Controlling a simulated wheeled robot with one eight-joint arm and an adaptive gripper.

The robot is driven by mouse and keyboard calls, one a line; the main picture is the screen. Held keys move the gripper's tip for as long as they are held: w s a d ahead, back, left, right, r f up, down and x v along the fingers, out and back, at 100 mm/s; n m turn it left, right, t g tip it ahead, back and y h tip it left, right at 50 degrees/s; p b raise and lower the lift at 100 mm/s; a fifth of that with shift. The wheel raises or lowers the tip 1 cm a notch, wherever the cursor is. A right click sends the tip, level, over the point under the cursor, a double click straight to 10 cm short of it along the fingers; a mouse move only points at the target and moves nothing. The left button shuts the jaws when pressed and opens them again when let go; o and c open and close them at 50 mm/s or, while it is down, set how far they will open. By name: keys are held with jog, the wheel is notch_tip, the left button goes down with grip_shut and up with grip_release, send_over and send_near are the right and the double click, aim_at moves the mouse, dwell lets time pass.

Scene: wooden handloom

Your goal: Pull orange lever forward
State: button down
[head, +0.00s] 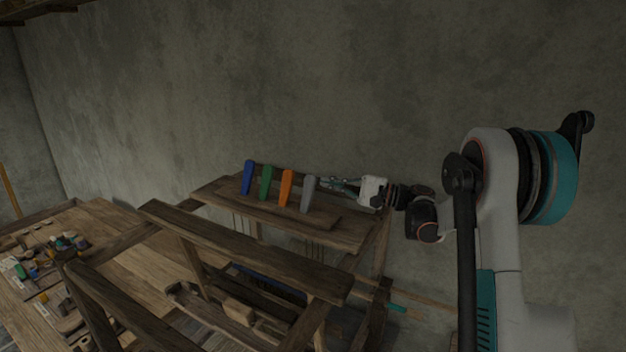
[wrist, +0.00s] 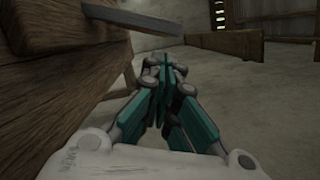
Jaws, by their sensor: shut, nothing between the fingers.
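The orange lever (head: 286,187) stands on the loom's top board, third from the left in a row with the blue lever (head: 248,177), the green lever (head: 266,182) and the grey lever (head: 307,194). My gripper (head: 328,183) is just right of the grey lever in the head view, with its fingers pointing left. In the wrist view my gripper (wrist: 166,68) has its teal fingers together with nothing between them. A grey bar, likely the grey lever (wrist: 136,18), crosses the upper left of the wrist view. The orange lever cannot be made out there.
The loom's wooden top board (head: 335,236) carries the levers, with a wall close behind. A wooden beam (head: 240,250) crosses in front. A worktable (head: 120,235) with small cluttered items stands at the left. Loom wood (wrist: 50,85) fills the left of the wrist view.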

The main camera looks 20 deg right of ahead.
aim_at(286, 189)
jog(key=shift+v, duration=1.55)
jog(key=shift+w+a+p, duration=0.2)
jog(key=shift+a+p, duration=0.05)
jog(key=shift+p, duration=0.05)
jog(key=shift+w+a+f, duration=0.35)
jog(key=shift+w+f, duration=0.05)
jog(key=shift+w, duration=0.15)
jog(key=shift+s+d, duration=0.1)
jog(key=shift+s, duration=0.1)
jog(key=p+x, duration=0.1)
jog(key=x, duration=0.9)
jog(key=shift+w, duration=0.1)
